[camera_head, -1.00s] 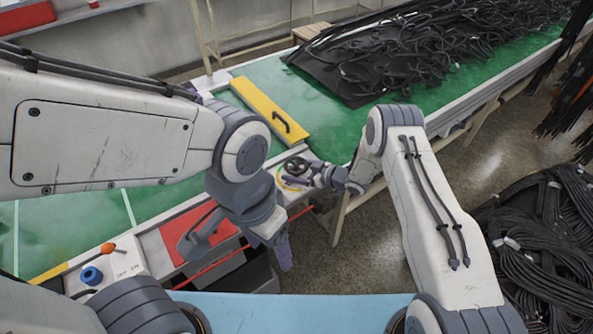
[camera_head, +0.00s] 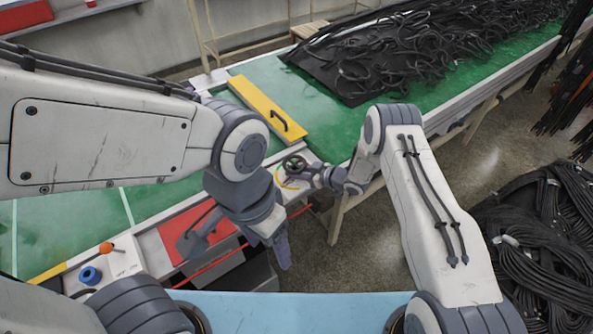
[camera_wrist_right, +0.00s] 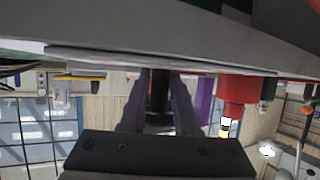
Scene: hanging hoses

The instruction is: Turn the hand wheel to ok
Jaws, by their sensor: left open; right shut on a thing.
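The hand wheel (camera_head: 294,163) is a small dark wheel on the white front ledge of the green conveyor, with a yellow curved mark beside it. My right gripper (camera_head: 303,178) is at the wheel's near side. In the right wrist view, its fingers (camera_wrist_right: 160,105) are shut on a dark upright part that seems to belong to the wheel. Its exact hold on the wheel is hard to see. My left gripper (camera_head: 238,243) is open and empty, pointing down in front of the red panel. The "ok" mark is not readable.
A yellow bar with a black handle (camera_head: 267,108) lies across the conveyor (camera_head: 320,130). Black hoses (camera_head: 400,55) are heaped behind it. A blue knob (camera_head: 90,275) and an orange-tipped lever (camera_head: 107,247) are at lower left. Coiled hoses (camera_head: 540,240) stand at right.

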